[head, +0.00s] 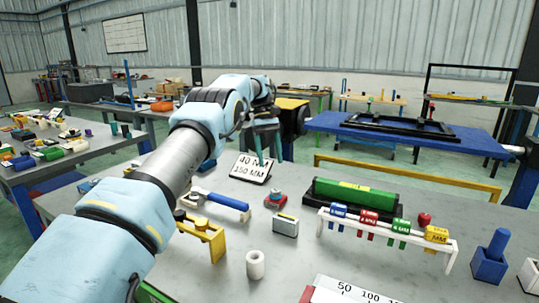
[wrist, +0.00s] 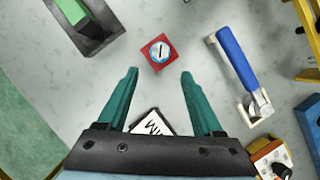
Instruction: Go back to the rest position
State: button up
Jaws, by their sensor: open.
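My gripper (head: 268,152) is held above the grey workbench (head: 185,258), near the tilted "150 MM" sign (head: 250,170). In the wrist view, the two green fingers of my gripper (wrist: 158,76) are spread wide with nothing between them. A small red block with a round dial (wrist: 159,52) lies beyond the fingertips on the bench. It also shows in the head view (head: 276,199). My arm reaches forward from the lower left of the head view. Part of the sign (wrist: 152,124) shows between the fingers in the wrist view.
A blue-handled tool (wrist: 238,60) lies right of the fingers. A grey block with a green top (wrist: 84,22) is at upper left. The bench also holds a yellow stand (head: 205,236), a white cylinder (head: 255,265), a white rack (head: 385,228) and a blue block (head: 490,262).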

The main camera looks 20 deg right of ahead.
jog(key=shift+w+r, duration=0.1)
jog(key=shift+r, duration=0.3)
jog(key=shift+w+a, duration=0.1)
jog(key=a+r+t, duration=0.2)
jog(key=a+t, duration=0.1)
jog(key=a, duration=1.9)
jog(key=s+a, duration=0.3)
jog(key=a, duration=0.1)
jog(key=s+a+f+t, duration=0.1)
jog(key=s+a, duration=0.2)
jog(key=s, duration=0.1)
jog(key=s+a+t, duration=0.1)
jog(key=s+a, duration=0.3)
jog(key=shift+s+a+f, duration=0.1)
jog(key=shift+a+f, duration=0.2)
jog(key=shift+f, duration=0.1)
jog(key=s+a+f, duration=0.1)
jog(key=s+a, duration=0.2)
jog(key=s, duration=0.2)
jog(key=s+a+f+m+t, duration=0.1)
jog(key=s+a, duration=0.2)
jog(key=s, duration=0.3)
jog(key=shift+s+f, duration=0.25)
jog(key=shift+f, duration=0.1)
jog(key=shift+a, duration=0.1)
jog(key=shift+c, duration=0.3)
